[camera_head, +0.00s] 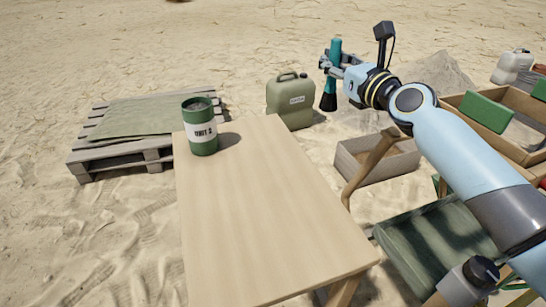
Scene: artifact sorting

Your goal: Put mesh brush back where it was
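The brush (335,48) has a teal handle and a dark, flared lower end, and hangs nearly upright with that end down. My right gripper (331,64) is shut around its handle and holds it in the air, beyond the table's far right corner. In the picture the brush is just right of the green jerrycan and above the sand. I cannot tell the mesh part of the brush at this size. My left gripper is out of view.
A wooden table (255,215) bears a green can labelled UNIT 2 (201,130). A green jerrycan (291,101) stands behind it. A pallet with a mat (140,117) lies left. An open wooden box (375,165) and a larger crate with green items (487,111) are right. Most of the tabletop is clear.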

